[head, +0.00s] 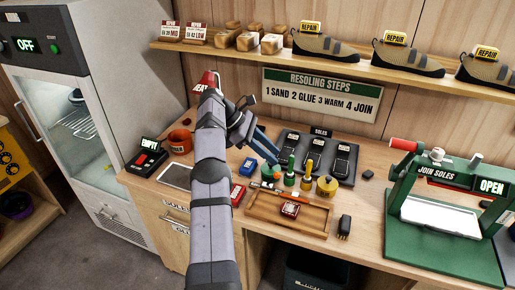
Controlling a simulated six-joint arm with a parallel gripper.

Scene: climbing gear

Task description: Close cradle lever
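A green press labelled "JOIN SOLES" (443,262) stands at the right of the bench, with a pale pad in its frame and a sign reading "OPEN". A lever with a red grip (404,145) sticks out at its upper left. Nothing in view is labelled as a cradle. My gripper (266,149) is over the middle of the bench, well left of the press and apart from the lever. Its blue-grey fingers point down and right; they are too small and angled to show whether they are open.
A tray of black soles (287,137), several coloured bottles (307,182) and a wooden tray (262,208) lie between my gripper and the press. A small black block (345,227) stands at the front. A shelf with shoes (324,46) hangs above.

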